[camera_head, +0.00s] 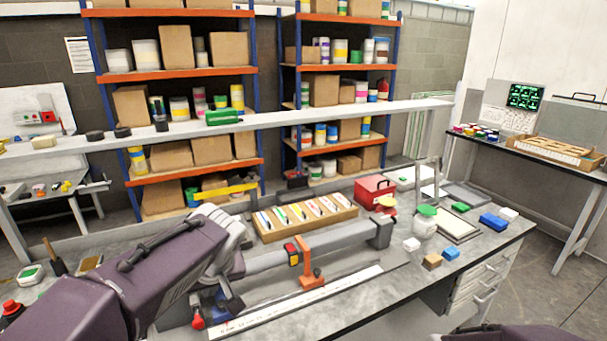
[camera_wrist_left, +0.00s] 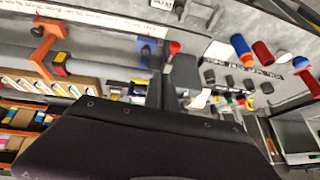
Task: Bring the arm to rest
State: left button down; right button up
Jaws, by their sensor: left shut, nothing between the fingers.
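My left arm reaches in from the left over the workbench (camera_head: 400,285), its elbow-like grey joint above the bench. My left gripper (camera_head: 232,300) shows small and dark beside the grey long clamp, low over the bench, and is partly covered by the arm. It is shut with nothing held. In the left wrist view its dark fingers (camera_wrist_left: 173,82) show past the large dark arm body. My right gripper is out of view; only a dark piece of my right arm shows at the bottom right of the head view.
A long grey clamp with an orange jaw (camera_head: 310,280) lies beside the arm, with a white ruler (camera_head: 300,300) in front. A wooden tray (camera_head: 305,227) and a red toolbox (camera_head: 374,190) stand behind. Small blocks and a jar (camera_head: 425,225) stand right.

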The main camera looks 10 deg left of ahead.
pick_arm(q)
jog(key=s+d+f+m+g+h, duration=0.1)
jog(key=s+d+f+m+h, duration=0.1)
jog(key=s+f, duration=0.3)
jog(key=s+d+f+m+g+h, duration=0.2)
jog(key=s+d+f+m, duration=0.2)
jog(key=f, duration=1)
jog(key=shift+s+f, duration=0.3)
jog(key=shift+s, duration=0.45)
jog(key=shift+a, duration=0.1)
